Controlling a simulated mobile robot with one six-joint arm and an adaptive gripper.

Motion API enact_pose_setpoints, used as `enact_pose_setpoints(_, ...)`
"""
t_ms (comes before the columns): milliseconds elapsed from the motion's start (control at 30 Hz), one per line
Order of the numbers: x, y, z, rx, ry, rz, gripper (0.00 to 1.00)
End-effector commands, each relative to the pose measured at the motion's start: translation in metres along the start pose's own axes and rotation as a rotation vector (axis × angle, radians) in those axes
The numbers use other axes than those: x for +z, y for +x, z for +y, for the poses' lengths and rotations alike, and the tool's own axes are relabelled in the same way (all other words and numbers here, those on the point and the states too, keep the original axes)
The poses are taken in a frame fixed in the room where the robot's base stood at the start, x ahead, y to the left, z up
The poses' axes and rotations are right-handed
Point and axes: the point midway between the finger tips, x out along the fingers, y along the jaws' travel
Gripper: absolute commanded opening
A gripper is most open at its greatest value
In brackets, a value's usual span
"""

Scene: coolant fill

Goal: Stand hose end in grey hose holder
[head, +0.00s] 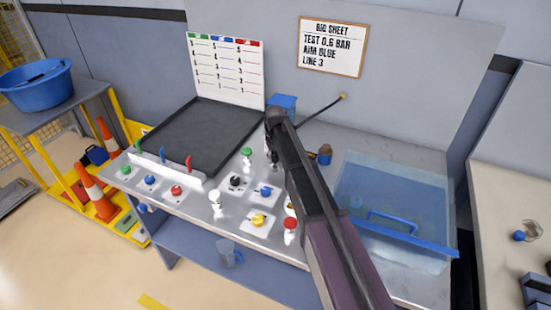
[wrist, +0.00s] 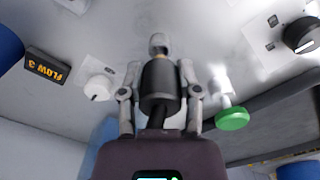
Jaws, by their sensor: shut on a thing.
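My gripper (wrist: 159,78) is shut on a dark cylindrical piece, which looks like the hose end (wrist: 158,80). I cannot make out the grey hose holder for certain in either view.
A clear blue-edged basin (head: 395,200) fills the right. A FLOW 3 label (wrist: 47,67) and a green knob (wrist: 232,118) lie near my gripper.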

Motion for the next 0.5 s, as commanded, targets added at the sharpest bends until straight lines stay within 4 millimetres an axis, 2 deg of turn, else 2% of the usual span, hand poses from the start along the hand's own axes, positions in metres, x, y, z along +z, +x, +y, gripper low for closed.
enact_pose_setpoints(500, 0.0, 0.0042, 0.0, 0.0, 0.0, 0.0, 0.13)
